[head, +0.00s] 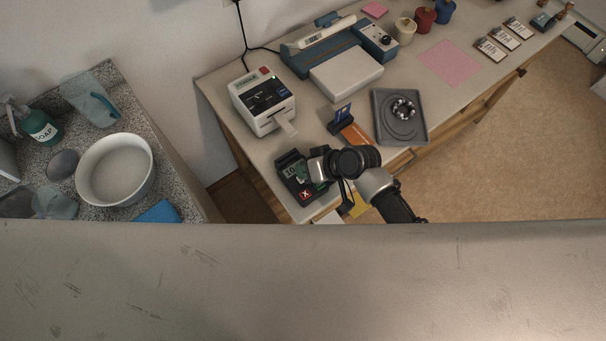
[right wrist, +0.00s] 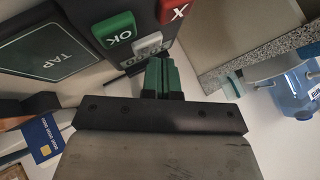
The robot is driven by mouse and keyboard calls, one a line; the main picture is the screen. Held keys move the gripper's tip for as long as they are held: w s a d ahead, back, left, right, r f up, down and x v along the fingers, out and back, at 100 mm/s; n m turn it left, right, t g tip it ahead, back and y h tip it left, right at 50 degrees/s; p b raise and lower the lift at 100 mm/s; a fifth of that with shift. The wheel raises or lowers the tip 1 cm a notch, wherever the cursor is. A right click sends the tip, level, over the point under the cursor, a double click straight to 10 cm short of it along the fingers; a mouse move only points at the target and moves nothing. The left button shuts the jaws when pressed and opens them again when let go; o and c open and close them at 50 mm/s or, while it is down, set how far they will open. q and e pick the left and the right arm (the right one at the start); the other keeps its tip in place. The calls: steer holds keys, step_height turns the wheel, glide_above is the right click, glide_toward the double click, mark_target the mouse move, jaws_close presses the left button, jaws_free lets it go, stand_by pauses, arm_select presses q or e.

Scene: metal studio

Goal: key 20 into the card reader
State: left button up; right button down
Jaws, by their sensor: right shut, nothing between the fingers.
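The dark card reader (head: 292,170) lies at the near left end of the desk. Its small display shows light characters that I cannot read fully. Its red X key shows at the near end. In the right wrist view the reader's green OK key (right wrist: 114,32), red X key (right wrist: 172,10) and TAP pad (right wrist: 45,47) show large. My right gripper (head: 318,170) is over the right side of the reader, shut and empty. Its green fingertips (right wrist: 160,66) are close to a grey key beside OK; I cannot tell whether they touch. The number keys are mostly hidden. My left gripper is not in view.
A white receipt printer (head: 258,94) stands behind the reader. A stone counter (head: 188,207) with a white bowl (head: 84,178) is at the left.

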steer(key=shift+f+b, duration=0.3)
steer(key=shift+f, duration=0.2)
stand_by(0.3)
steer(key=shift+r, duration=0.1)
steer(key=shift+r+p, duration=0.8)
steer(key=shift+p, duration=0.1)
stand_by(0.4)
steer(key=shift+f, duration=0.4)
